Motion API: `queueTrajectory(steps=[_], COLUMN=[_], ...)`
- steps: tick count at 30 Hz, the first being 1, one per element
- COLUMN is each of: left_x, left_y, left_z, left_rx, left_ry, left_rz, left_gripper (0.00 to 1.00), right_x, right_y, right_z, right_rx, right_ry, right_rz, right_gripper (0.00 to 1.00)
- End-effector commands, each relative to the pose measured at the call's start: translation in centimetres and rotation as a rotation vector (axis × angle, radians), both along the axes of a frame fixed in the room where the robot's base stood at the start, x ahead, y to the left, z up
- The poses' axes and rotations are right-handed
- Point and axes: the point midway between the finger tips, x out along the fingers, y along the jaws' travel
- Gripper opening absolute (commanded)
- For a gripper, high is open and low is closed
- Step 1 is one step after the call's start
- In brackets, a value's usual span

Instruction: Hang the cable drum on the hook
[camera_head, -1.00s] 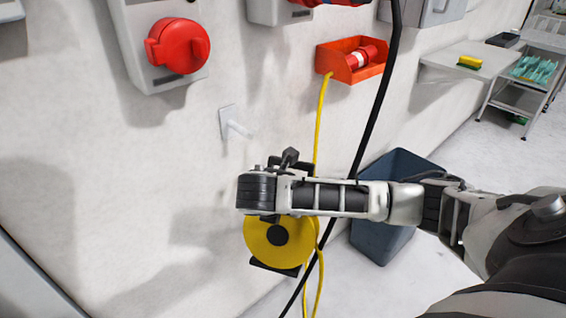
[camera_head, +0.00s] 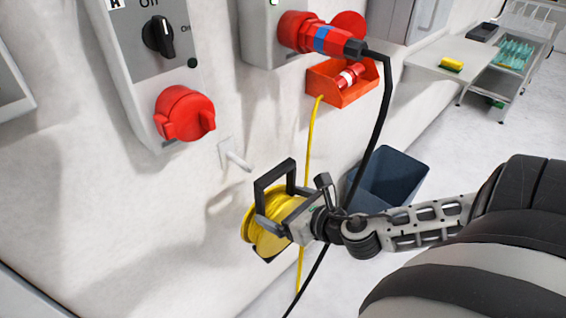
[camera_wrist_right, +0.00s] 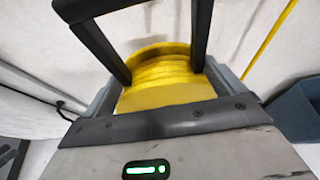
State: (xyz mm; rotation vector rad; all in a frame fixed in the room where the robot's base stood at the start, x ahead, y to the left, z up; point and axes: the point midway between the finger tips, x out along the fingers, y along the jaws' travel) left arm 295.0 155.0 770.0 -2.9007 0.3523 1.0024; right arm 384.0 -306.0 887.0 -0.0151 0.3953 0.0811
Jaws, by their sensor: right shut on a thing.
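The yellow cable drum (camera_head: 262,240) with a black handle frame (camera_head: 274,173) is held in front of the wall, below the hook. My right gripper (camera_head: 283,214) is shut on the cable drum; its fingers are partly hidden against the drum. In the right wrist view the drum (camera_wrist_right: 166,80) fills the middle, with the handle bars (camera_wrist_right: 98,48) rising on both sides of it. The white hook (camera_head: 237,160) sticks out from a small wall plate, up and left of the handle and apart from it. My left gripper is not in view.
A red socket (camera_head: 184,113) on a grey box is left of the hook. A red plug (camera_head: 322,38) with a black cable (camera_head: 378,125) hangs at right. A yellow cable (camera_head: 310,140) runs from an orange holder (camera_head: 345,90). A dark blue bin (camera_head: 388,180) stands on the floor.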

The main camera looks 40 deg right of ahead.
Motion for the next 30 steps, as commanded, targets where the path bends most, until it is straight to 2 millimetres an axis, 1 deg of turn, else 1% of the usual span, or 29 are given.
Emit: queueTrajectory(steps=[1, 30], left_x=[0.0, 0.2], left_y=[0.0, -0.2], left_z=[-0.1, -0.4], left_rx=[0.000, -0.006], left_ry=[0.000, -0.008], left_rz=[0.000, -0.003], left_gripper=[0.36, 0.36], right_x=[0.4, 5.4], right_y=[0.0, 0.4], right_z=[0.2, -0.2], right_rx=[-0.001, 0.001], right_ry=[-0.009, -0.010], right_rz=[-0.001, -0.002], right_gripper=[0.32, 0.32])
